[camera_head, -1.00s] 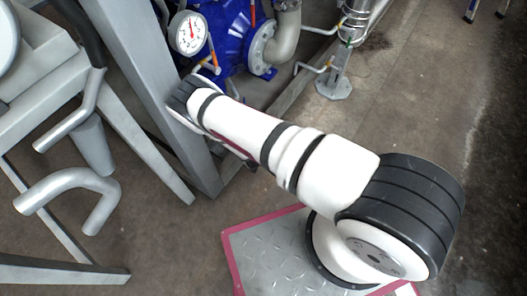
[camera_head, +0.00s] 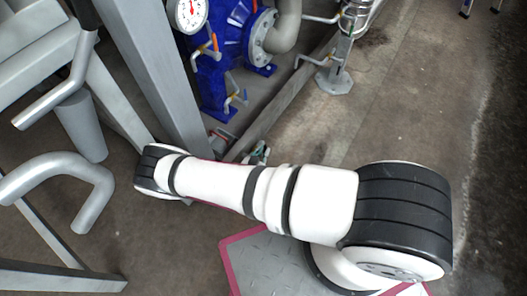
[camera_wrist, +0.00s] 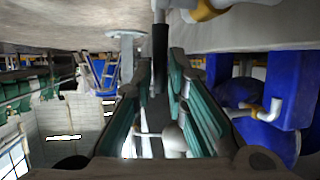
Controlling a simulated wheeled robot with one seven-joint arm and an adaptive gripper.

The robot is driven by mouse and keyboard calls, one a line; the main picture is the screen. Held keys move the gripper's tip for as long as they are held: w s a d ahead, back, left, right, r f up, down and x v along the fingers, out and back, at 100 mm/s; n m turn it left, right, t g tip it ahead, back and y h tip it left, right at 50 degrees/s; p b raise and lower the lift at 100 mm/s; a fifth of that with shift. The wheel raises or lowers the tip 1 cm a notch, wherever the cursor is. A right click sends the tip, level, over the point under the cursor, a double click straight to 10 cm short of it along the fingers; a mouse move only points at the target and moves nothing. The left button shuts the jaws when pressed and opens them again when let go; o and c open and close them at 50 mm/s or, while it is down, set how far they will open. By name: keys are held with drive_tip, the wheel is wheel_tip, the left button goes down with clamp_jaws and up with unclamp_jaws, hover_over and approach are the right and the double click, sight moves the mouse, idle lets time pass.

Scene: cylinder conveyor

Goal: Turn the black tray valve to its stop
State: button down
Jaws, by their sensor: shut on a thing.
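A slim black bar (camera_wrist: 160,58), which looks like the black valve's handle, stands upright between the far ends of my fingers in the wrist view. My gripper (camera_wrist: 162,75) has teal-padded fingers on both sides of it and is closed on it. Its lower part and the contact are partly hidden by the fingers. In the head view, a small part of my gripper (camera_head: 258,153) shows just above my white arm. The black valve cannot be made out there, and the tray cannot be identified clearly.
A blue pump (camera_head: 228,50) with a round gauge (camera_head: 191,12) and small coloured valve handles stands behind my arm. A grey steel frame (camera_head: 165,75) and bent pipes (camera_head: 70,180) are at left. A metal pipe support (camera_head: 335,75) stands behind. Open floor (camera_head: 420,100) lies at right.

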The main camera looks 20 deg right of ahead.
drive_tip(key=shift+s+a+f, duration=0.1)
drive_tip(key=shift+a+f, duration=0.05)
drive_tip(key=shift+f, duration=0.05)
drive_tip(key=c, duration=1.6)
unclamp_jaws()
drive_tip(key=shift+r, duration=0.1)
drive_tip(key=v, duration=1.1)
drive_tip(key=shift+s+a+r, duration=0.1)
drive_tip(key=shift+s+a, duration=0.2)
drive_tip(key=shift+s, duration=0.1)
